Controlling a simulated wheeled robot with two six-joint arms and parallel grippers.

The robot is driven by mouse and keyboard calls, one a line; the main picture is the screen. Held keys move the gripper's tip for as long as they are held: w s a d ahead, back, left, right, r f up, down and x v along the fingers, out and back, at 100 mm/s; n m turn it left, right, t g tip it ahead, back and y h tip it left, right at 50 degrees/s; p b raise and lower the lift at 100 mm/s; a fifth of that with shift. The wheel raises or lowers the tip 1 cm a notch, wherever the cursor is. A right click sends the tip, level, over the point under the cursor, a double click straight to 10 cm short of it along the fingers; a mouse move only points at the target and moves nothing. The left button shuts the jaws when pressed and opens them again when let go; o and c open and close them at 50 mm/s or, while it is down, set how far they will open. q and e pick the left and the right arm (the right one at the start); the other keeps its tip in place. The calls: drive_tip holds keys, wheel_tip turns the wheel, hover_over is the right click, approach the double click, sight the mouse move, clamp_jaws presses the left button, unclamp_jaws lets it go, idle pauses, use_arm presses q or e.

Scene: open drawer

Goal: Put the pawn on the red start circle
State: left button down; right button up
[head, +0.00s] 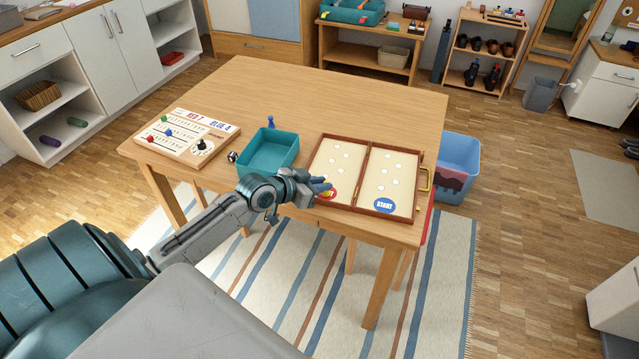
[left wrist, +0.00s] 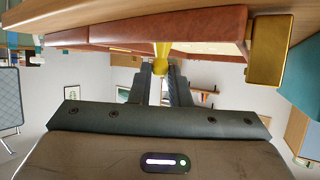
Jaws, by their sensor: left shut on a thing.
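A yellow pawn (left wrist: 162,60) is between the fingers of my left gripper (left wrist: 160,72), which is shut on it. In the head view my left gripper (head: 326,185) is over the near left corner of the open game board (head: 366,171), at the red start circle (head: 331,195). The gripper hides part of that circle. I cannot tell whether the pawn touches the board. The blue START circle (head: 384,205) is on the right half of the board. A blue pawn (head: 270,121) stands on the table behind the teal tray. My right gripper is not in view.
The teal tray (head: 266,152) is left of the board on the wooden table (head: 330,95). A die (head: 232,157) and a scoreboard (head: 190,137) are further left. A blue bin (head: 458,160) stands right of the table. The table's back half is clear.

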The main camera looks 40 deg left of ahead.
use_arm(q)
drive_tip(key=shift+f, duration=0.1)
